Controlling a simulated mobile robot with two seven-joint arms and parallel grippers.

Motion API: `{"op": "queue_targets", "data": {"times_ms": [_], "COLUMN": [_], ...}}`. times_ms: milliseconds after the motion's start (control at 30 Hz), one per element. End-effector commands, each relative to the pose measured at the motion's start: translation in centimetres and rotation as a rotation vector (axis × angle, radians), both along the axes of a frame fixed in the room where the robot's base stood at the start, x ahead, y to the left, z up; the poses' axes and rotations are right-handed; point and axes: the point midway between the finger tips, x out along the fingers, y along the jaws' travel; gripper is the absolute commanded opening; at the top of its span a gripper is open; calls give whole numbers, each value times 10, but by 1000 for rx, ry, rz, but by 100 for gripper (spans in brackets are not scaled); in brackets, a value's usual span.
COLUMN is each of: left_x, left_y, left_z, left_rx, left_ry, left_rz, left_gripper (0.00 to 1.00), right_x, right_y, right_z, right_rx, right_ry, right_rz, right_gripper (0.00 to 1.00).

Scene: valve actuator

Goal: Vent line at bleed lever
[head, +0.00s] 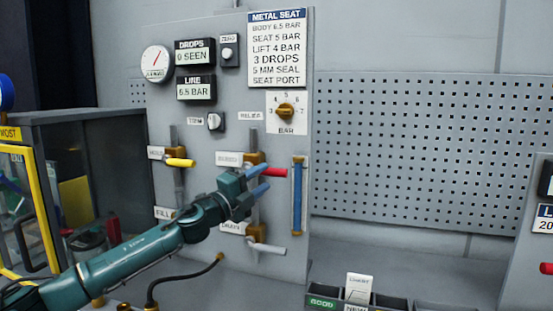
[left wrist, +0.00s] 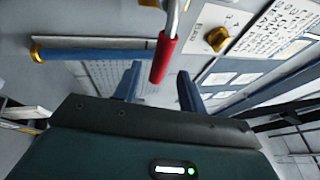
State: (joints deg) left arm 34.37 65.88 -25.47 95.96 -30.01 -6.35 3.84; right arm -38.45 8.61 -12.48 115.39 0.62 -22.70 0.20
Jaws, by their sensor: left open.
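The red-handled lever (head: 272,172) sticks out to the right from a brass valve on the grey panel; the small label beside it is hard to read. My left gripper (head: 262,182) is open just below and left of the red handle. In the left wrist view the red handle (left wrist: 164,58) shows between the two blue fingers (left wrist: 160,84), with a gap on both sides. I cannot tell how deep it sits between them. The line display (head: 196,89) reads 6.5 BAR. My right gripper is not in view.
A yellow-handled lever (head: 180,162) is left of my gripper and a white-handled lever (head: 267,248) is below it. A blue sight tube (head: 297,195) stands to the right. A brass knob (head: 285,110) is above. Small bins (head: 330,300) stand on the bench.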

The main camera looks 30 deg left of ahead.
Motion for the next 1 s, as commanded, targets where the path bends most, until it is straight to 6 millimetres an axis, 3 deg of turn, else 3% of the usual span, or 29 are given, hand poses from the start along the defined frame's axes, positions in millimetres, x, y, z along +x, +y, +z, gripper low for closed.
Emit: {"op": "queue_targets", "data": {"times_ms": [33, 200, 400, 767, 1000], "left_x": [9, 37, 56, 61, 61], "left_y": [-3, -8, -10, -11, -11], "left_z": [9, 15, 16, 15, 15], "left_rx": [-2, -1, 1, 2, 2], "left_ry": [-4, -3, -1, 0, 0], "left_rz": [-2, -1, -1, -1, 0], "left_gripper": [41, 41, 41, 41, 23], "right_x": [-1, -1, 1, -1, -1], "right_y": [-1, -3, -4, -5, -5], "right_z": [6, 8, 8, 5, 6], "right_rx": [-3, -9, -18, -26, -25], "right_ry": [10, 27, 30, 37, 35], "right_rz": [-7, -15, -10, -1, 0], "right_gripper": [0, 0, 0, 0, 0]}}
